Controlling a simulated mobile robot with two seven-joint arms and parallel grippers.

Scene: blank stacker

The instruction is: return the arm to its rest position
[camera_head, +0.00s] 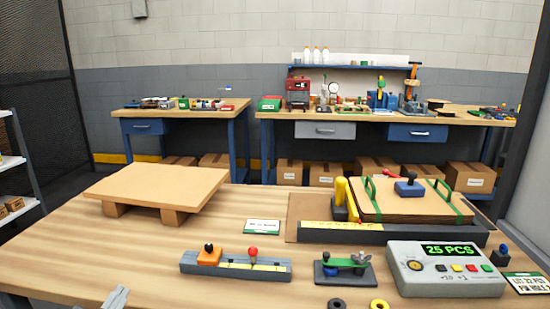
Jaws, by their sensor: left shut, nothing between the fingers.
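My left gripper (116,297) shows at the bottom left edge, low over the front of the wooden table (60,250). Only its grey tip is in view. It looks shut and holds nothing. It is apart from the grey fixture with orange and red knobs (236,265) to its right. The rest of my left arm is out of view. My right gripper is not in view.
A raised wooden board on blocks (158,186) stands at the left. A stack of brown sheets with green straps (410,200) sits at the right. A counter reading "25 PCS" (444,270) and a small clamp fixture (344,268) stand near the front. The left front is clear.

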